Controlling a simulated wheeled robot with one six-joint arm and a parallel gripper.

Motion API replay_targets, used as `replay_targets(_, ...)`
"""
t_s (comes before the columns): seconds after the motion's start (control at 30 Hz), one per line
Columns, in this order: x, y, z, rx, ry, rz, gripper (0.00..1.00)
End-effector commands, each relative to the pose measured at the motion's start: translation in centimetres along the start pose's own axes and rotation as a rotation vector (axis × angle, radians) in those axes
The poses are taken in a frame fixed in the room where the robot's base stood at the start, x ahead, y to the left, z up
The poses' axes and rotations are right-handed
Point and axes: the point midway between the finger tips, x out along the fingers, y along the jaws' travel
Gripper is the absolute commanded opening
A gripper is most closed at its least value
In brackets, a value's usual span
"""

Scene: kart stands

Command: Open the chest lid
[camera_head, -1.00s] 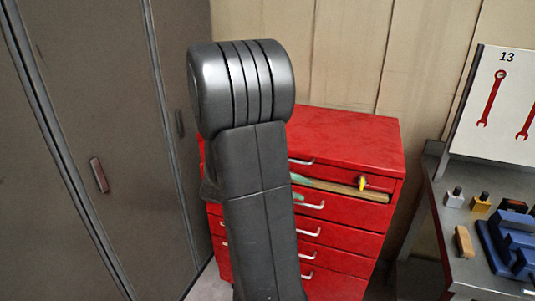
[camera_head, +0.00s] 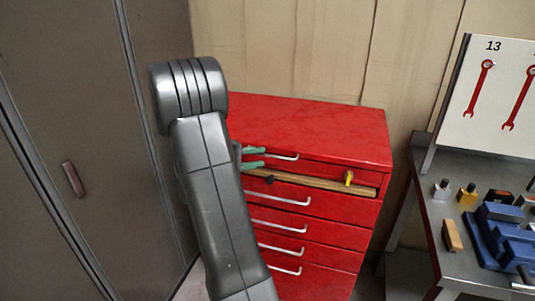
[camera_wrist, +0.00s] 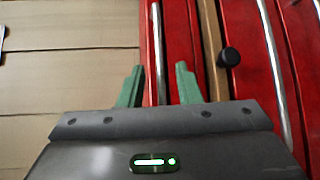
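The red tool chest (camera_head: 325,120) stands against the wall, its top lid down. A pale bar handle (camera_head: 287,157) is on the front of the lid section. My gripper (camera_head: 252,158) is at the left part of this handle, with its green fingers apart. In the wrist view, the handle (camera_wrist: 155,55) runs between the open fingers (camera_wrist: 158,84); I cannot tell whether either finger touches it. A wooden bar (camera_head: 318,186) lies across the chest front below the handle, with a dark knob (camera_head: 268,180) and a yellow piece (camera_head: 349,177). My arm hides the chest's left side.
Several drawers with pale handles (camera_head: 278,224) are below, all shut. A grey locker (camera_head: 70,120) stands at the left. A workbench (camera_head: 405,220) at the right holds a blue vise (camera_head: 500,235) and small items. A wrench board (camera_head: 490,95) stands behind it.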

Motion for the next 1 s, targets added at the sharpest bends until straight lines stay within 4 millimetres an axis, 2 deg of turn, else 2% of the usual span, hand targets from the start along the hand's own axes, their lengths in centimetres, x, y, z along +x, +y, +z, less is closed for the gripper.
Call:
replay_targets(0.1, 2.0, 0.1, 0.1, 0.000, -0.004, -0.001, 0.31)
replay_targets(0.23, 3.4, 0.1, 0.1, -0.001, -0.003, 0.000, 0.31)
replay_targets(0.4, 4.1, 0.0, 0.0, -0.001, 0.000, 0.000, 0.31)
replay_targets(0.67, 4.2, 0.0, 0.0, 0.000, 0.000, 0.000, 0.31)
replay_targets(0.8, 4.1, 0.0, 0.0, 0.000, 0.000, 0.000, 0.03)
replay_targets(0.83, 4.1, 0.0, 0.0, 0.000, 0.000, 0.000, 0.00)
replay_targets(1.0, 4.1, 0.0, 0.0, 0.000, 0.000, 0.000, 0.00)
